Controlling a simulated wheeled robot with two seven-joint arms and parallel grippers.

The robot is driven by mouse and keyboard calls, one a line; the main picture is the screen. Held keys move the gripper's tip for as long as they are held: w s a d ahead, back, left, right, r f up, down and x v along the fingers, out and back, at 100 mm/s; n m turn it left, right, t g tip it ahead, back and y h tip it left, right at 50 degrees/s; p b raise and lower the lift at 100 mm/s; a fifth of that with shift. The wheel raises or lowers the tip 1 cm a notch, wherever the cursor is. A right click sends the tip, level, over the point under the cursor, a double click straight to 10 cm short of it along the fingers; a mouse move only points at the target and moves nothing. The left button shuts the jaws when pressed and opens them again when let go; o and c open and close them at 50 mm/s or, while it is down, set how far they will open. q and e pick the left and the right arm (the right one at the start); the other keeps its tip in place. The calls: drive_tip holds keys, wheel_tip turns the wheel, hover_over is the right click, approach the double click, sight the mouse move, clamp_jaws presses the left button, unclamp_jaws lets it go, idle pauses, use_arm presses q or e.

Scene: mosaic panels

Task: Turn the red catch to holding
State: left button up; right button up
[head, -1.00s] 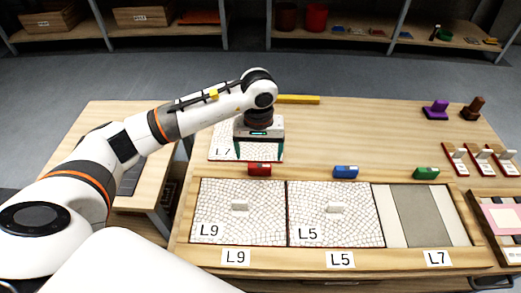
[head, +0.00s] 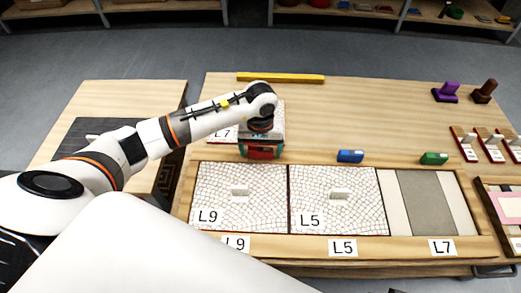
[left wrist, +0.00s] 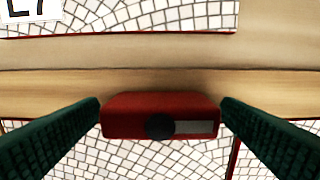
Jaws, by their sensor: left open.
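The red catch (left wrist: 130,122) is a small red block with a dark round pivot and a grey strip, on the back rail above the L9 panel. In the left wrist view it lies crosswise between the two dark green fingers of my left gripper (left wrist: 160,120). The fingers are open, one at each end of it; I cannot tell whether they touch it. In the head view my left gripper (head: 262,153) is down over the red catch (head: 263,153), partly hiding it. The L9 panel (head: 222,188) lies in the frame just in front. My right gripper is not in view.
A blue catch (head: 350,156) and a green catch (head: 433,158) sit farther right on the rail. The L5 panel (head: 362,213) fills the middle bay; the L7 bay (head: 425,200) shows bare grey. A loose L7 panel (head: 222,133) lies behind the left gripper.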

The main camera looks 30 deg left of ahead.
use_arm(q)
drive_tip(key=shift+f, duration=0.3)
drive_tip(key=c, duration=1)
